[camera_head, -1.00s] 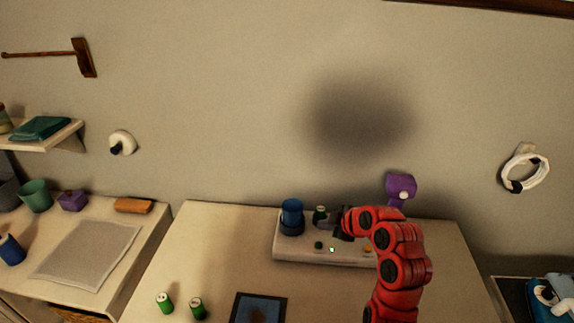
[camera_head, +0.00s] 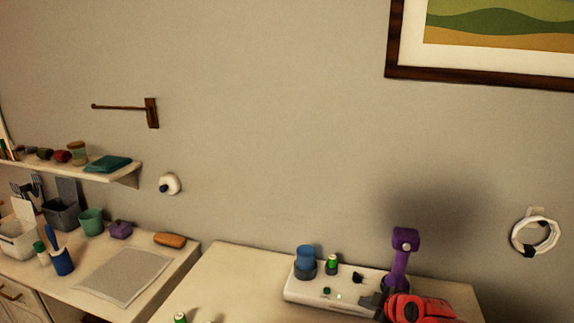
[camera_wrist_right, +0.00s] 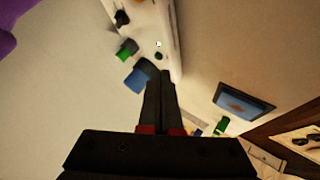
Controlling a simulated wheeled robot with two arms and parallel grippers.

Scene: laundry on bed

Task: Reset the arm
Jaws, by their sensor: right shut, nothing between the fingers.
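My right gripper (camera_head: 372,303) is at the bottom of the head view, at the right front part of the white panel (camera_head: 300,297). In the right wrist view its dark fingers (camera_wrist_right: 160,78) are together with nothing between them. Part of my red right arm shows beside it; the rest is below the frame. My left gripper is in neither view.
The panel on the table bears a blue cylinder (camera_head: 306,258) and a green cylinder (camera_head: 332,262). A purple device (camera_head: 402,258) stands behind my gripper. A side counter (camera_head: 190,262) with cups is at left. The wall above is clear around the middle.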

